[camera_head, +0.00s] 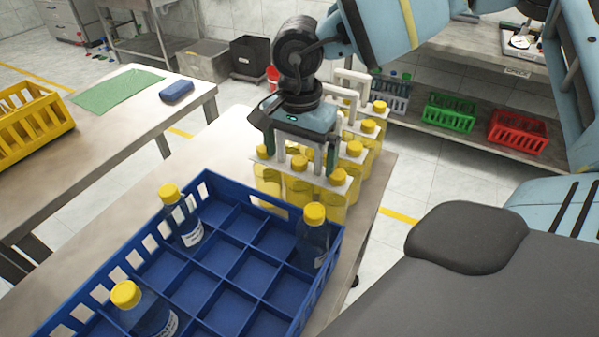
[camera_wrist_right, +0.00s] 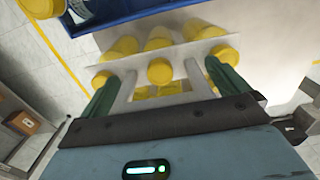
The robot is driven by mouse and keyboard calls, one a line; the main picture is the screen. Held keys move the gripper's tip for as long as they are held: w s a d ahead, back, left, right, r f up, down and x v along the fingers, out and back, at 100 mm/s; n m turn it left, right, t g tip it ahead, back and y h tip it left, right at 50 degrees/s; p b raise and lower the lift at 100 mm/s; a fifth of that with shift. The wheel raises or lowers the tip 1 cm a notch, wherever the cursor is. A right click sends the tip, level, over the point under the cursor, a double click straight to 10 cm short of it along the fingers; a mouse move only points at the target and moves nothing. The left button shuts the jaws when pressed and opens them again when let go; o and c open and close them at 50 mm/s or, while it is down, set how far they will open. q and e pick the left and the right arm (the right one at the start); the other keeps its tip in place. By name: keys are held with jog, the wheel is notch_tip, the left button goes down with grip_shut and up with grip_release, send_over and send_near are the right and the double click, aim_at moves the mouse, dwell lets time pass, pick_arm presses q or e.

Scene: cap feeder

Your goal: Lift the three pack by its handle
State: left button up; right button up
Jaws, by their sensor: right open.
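The nearest three pack (camera_head: 298,187) holds yellow bottles with yellow caps under a white carrier plate. It stands on the table just behind the blue crate. My right gripper (camera_head: 300,158) is above this pack, pointing down, with its jaws open. In the right wrist view, the white handle (camera_wrist_right: 125,92) rises between the green fingers of the right gripper (camera_wrist_right: 164,87), one finger outside each upright. The top of the handle is hidden by the gripper body. Whether the fingers touch the handle I cannot tell. My left gripper is not in view.
More yellow packs with white handles (camera_head: 343,94) stand close behind. The blue crate (camera_head: 327,262) in front has several empty compartments and 3 capped bottles. A side table (camera_head: 120,120) holds a yellow crate (camera_head: 32,127), green cloth (camera_head: 117,87) and blue object (camera_head: 176,92).

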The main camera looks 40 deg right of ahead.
jog(key=shift+c, duration=0.3)
jog(key=shift+r, duration=0.1)
jog(key=c, duration=1.6)
jog(key=shift+w+r, duration=0.1)
jog(key=shift+c, duration=0.2)
